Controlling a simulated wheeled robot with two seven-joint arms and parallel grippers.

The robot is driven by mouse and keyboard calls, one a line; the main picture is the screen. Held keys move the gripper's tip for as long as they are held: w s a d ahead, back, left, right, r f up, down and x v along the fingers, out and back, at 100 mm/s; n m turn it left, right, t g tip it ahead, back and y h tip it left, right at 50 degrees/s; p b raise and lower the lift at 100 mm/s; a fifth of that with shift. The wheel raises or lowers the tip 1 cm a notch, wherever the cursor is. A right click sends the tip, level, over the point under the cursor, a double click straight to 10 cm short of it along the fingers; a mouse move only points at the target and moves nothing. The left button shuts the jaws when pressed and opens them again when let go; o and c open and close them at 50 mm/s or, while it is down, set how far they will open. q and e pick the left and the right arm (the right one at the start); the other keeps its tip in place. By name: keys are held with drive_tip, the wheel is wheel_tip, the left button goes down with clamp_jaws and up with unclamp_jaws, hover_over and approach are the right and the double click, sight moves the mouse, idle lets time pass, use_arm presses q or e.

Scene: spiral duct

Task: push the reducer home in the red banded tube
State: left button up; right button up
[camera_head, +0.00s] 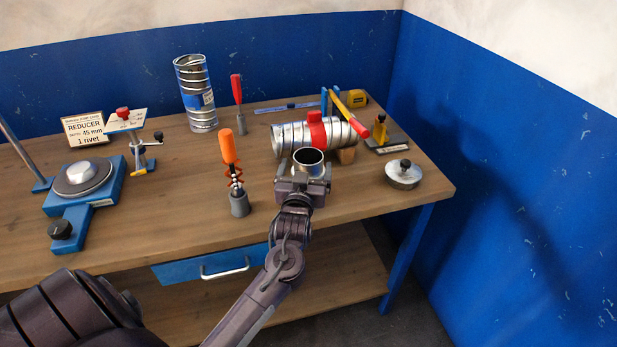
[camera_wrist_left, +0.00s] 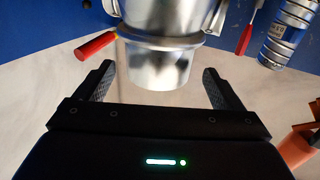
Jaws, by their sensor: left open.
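The red banded tube (camera_head: 290,137) is shiny ribbed metal and lies sideways near the right end of the bench, with a red band (camera_head: 317,130) around its middle. The reducer (camera_head: 309,161) is a short silver piece with a round open end facing up, in front of the tube. In the left wrist view the reducer (camera_wrist_left: 158,66) shows between the finger lines. My left gripper (camera_head: 303,182) is open behind it on the near side, with both fingers (camera_wrist_left: 152,85) apart from it in the wrist view. Whether the reducer touches the tube is hidden. My right gripper is not in view.
An orange-handled tool (camera_head: 229,150) stands left of my gripper. A tall blue-banded tube (camera_head: 198,100) and a red-handled tool (camera_head: 237,90) stand behind.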

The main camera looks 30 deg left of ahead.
sight(310, 149)
use_arm(q)
drive_tip(key=w, duration=0.1)
drive_tip(key=w+a+p, duration=0.1)
drive_tip(key=w+r, duration=0.1)
drive_tip(key=shift+w+a, duration=0.2)
drive_tip(key=shift+w, duration=0.05)
drive_tip(key=shift+w+a+f, duration=0.15)
drive_tip(key=shift+w, duration=0.05)
drive_tip(key=shift+c, duration=0.4)
drive_tip(key=c, duration=1.5)
